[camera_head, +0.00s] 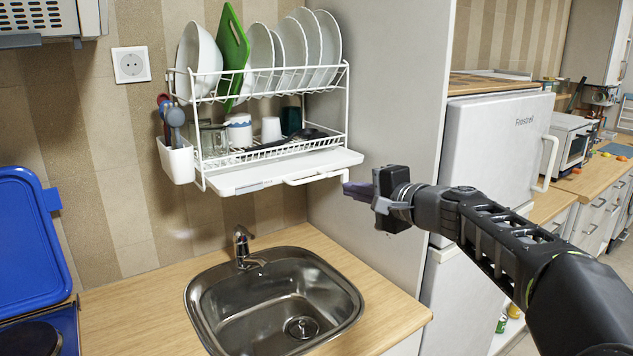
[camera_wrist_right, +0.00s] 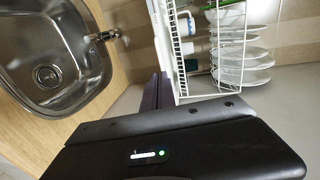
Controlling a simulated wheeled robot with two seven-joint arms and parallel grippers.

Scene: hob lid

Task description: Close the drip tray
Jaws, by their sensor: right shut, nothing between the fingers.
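The white drip tray (camera_head: 268,176) sits under the dish rack (camera_head: 270,92) in the head view, pulled out toward the front, with a handle (camera_head: 316,179) along its front edge. My right gripper (camera_head: 357,190) is shut and empty, just right of the tray's front right corner, with its fingers pointing left. In the head view a small gap seems to lie between fingertips and tray; contact is hard to judge. In the right wrist view the dark fingers (camera_wrist_right: 156,92) lie close to the white rack and tray. My left gripper is not in view.
The rack holds plates, a bowl, a green board and cups above a steel sink (camera_head: 280,305) with a tap (camera_head: 243,248). A grey side panel (camera_head: 385,110) and a white fridge (camera_head: 490,140) stand right. A blue lid (camera_head: 30,240) is at left.

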